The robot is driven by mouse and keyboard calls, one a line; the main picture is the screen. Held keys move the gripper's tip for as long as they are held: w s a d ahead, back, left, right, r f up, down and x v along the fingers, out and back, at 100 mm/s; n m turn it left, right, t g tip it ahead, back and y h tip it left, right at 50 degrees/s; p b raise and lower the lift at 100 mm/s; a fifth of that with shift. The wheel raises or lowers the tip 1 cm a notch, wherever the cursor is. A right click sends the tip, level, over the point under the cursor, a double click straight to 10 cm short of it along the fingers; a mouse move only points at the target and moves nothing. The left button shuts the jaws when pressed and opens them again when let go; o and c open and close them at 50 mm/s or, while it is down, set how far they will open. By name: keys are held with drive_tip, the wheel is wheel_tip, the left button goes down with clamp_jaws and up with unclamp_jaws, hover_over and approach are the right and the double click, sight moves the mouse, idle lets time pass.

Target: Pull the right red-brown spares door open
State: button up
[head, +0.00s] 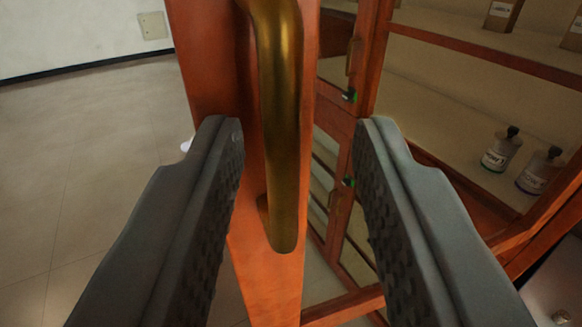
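The red-brown spares door (212,62) stands swung out, seen steeply from its edge, with the cabinet's inside showing to its right. Its brass bar handle (281,120) runs upright down the middle of the view, ending low on the door. My gripper (299,128) is open, one dark grey finger on each side of the handle. Gaps show between the handle and both fingers, so it is not gripped. The handle's top is cut off by the picture's edge, and the door's hinge side cannot be made out.
Right of the door are cabinet shelves (470,48) with small bottles (501,150) and labelled boxes (502,14). Another framed door part with green-marked catches (348,182) lies behind. Open tiled floor (80,150) and a pale wall (75,30) lie to the left.

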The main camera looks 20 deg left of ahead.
drive_tip(key=shift+f, duration=0.1)
drive_tip(key=v, duration=1.7)
drive_tip(key=shift+s, duration=0.15)
